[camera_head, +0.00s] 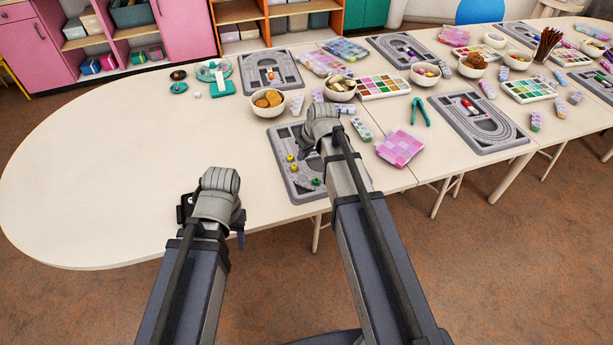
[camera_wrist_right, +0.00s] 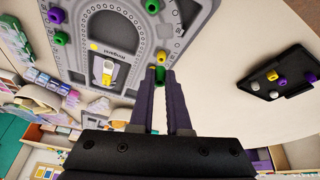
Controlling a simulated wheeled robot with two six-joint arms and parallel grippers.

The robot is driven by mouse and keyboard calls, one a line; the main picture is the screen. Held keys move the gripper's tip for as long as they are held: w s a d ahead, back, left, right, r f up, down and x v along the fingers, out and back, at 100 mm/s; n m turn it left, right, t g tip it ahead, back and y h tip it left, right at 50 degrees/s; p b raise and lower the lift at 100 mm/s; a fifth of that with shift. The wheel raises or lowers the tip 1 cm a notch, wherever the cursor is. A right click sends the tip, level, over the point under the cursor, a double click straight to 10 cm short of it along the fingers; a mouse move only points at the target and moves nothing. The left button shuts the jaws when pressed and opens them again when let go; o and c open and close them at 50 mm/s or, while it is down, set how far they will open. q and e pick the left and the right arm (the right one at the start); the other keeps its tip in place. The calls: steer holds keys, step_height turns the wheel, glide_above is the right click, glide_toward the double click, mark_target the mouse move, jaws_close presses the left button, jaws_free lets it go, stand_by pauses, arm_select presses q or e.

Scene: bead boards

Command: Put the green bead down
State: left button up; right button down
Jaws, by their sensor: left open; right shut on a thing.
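The green bead (camera_wrist_right: 160,75) is between the fingertips of my right gripper (camera_wrist_right: 161,78) in the right wrist view. The right gripper is shut on it, close to the edge of the grey bead board (camera_wrist_right: 130,38). A yellow bead (camera_wrist_right: 161,57) sits just beyond it. Whether the held bead touches the board I cannot tell. In the head view my right gripper (camera_head: 306,150) is over the nearest grey board (camera_head: 303,192), partly hiding it; the held bead is not visible there. My left gripper (camera_head: 236,232) is near the table's front edge, its fingers mostly hidden by its wrist.
A black tray (camera_wrist_right: 265,92) with several beads lies to the right in the wrist view. A pink bead box (camera_head: 400,148) stands right of the board.

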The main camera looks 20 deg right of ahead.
mark_target(302, 177)
steer(key=shift+f+b, duration=4.25)
steer(key=shift+f, duration=0.4)
steer(key=shift+f, duration=0.3)
steer(key=c, duration=0.8)
jaws_free()
steer(key=shift+r, duration=0.1)
steer(key=shift+c, duration=0.2)
steer(key=shift+s+r+p, duration=0.1)
steer(key=shift+r+p, duration=0.25)
steer(key=shift+r, duration=0.15)
steer(key=p+v, duration=1.1)
steer(key=s+a+f+g+h, duration=0.1)
steer(key=s+a+g, duration=0.3)
steer(key=s+a, duration=1)
steer(key=s+h, duration=0.1)
steer(key=s, duration=0.4)
steer(key=shift+a+m+g+h+b, duration=0.3)
steer(key=shift+a+g, duration=0.05)
steer(key=shift+g, duration=0.05)
